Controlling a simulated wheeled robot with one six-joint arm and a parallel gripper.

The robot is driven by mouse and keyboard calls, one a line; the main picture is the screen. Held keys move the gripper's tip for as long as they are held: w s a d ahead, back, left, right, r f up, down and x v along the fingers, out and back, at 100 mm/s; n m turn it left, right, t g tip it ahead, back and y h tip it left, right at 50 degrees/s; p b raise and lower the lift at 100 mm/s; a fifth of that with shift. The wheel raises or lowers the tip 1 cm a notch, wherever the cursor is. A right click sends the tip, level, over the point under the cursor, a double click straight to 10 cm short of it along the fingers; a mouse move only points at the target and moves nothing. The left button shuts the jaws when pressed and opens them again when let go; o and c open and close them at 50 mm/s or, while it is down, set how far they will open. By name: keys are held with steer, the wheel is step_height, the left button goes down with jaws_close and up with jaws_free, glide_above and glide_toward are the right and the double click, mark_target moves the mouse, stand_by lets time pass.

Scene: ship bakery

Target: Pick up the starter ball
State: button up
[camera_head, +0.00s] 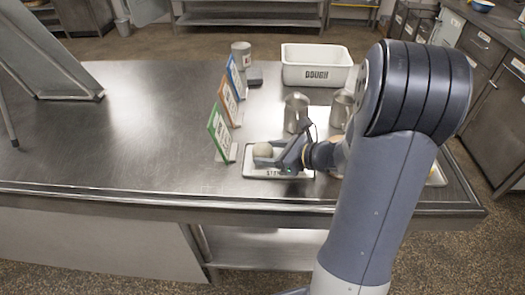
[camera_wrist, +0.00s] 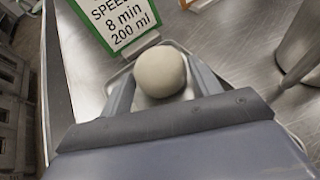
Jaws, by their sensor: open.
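My gripper (camera_head: 265,157) is open and low over the tray, coming from the right. In the wrist view the gripper (camera_wrist: 162,85) has a finger on each side of the ball. I cannot tell whether either finger touches it.
A green-framed card (camera_head: 219,132) stands just left of the tray, with orange (camera_head: 231,103) and blue (camera_head: 237,77) cards behind it. Metal pitchers (camera_head: 296,112) stand behind my gripper. A white dough bin (camera_head: 315,67) and a can (camera_head: 241,54) are farther back.

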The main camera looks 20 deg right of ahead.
steer(key=shift+w+a+f, duration=0.2)
steer(key=shift+w+a, duration=0.15)
steer(key=shift+c, duration=0.6)
steer(key=c, duration=0.5)
steer(key=shift+c, duration=0.2)
step_height(320, 180, up, 10)
steer(key=p, duration=0.1)
